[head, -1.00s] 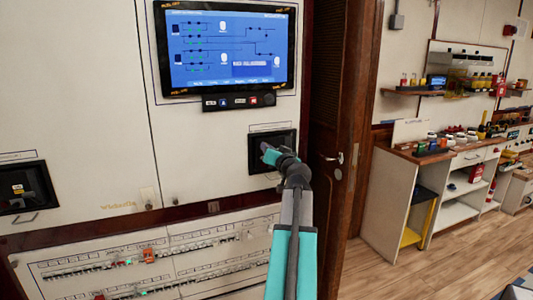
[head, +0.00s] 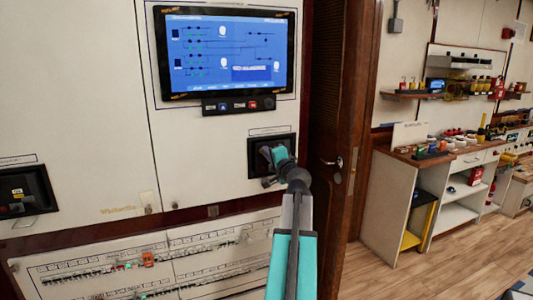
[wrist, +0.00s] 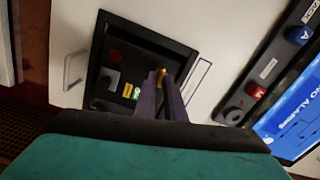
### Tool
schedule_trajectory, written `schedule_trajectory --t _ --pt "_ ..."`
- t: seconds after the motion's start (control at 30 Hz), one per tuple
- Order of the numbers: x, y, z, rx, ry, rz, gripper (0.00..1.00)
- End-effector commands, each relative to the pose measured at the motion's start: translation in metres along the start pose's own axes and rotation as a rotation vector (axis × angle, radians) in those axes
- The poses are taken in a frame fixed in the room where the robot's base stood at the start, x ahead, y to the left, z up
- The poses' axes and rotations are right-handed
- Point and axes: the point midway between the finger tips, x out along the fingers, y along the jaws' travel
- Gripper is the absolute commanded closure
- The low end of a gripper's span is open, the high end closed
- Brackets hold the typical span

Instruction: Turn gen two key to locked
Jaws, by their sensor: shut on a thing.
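A black recessed key box (head: 254,143) sits in the white cabinet wall below the screen. It also shows in the wrist view (wrist: 185,56), tilted. My gripper (wrist: 166,88) reaches into this box. Its dark fingers are closed together at a small brass-yellow piece (wrist: 161,75), which looks like the key's head. How far the key is turned cannot be told, as the fingers hide most of it. In the head view my gripper (head: 268,162) covers much of the box's middle and lower part.
The blue display (head: 228,50) hangs above the box, with a button strip (head: 238,105) under it. Another black recess (head: 27,188) is at the left. Breaker rows (head: 150,258) lie below. A brown wooden door (head: 335,130) stands close on the right.

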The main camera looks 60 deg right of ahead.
Motion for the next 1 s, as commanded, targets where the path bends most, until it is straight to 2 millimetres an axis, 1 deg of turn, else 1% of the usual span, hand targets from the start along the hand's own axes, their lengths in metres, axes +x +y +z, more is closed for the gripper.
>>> schedule_trajectory --t 0.03,0.2,0.4,0.93,0.97,1.0 --pt "0.0017 -0.0044 0.0013 0.042 -0.003 -0.004 1.0" --pt "0.0017 -0.0038 0.0013 0.157 -0.003 -0.004 1.0" --pt "0.0016 -0.0036 0.0012 0.24 -0.003 -0.005 1.0" --pt "0.0015 -0.0031 0.0008 0.272 -0.002 -0.006 1.0" --pt "0.0015 -0.0031 0.0008 0.272 -0.002 -0.006 0.87" --pt "0.0015 -0.0029 0.0008 0.271 -0.002 -0.005 0.81"
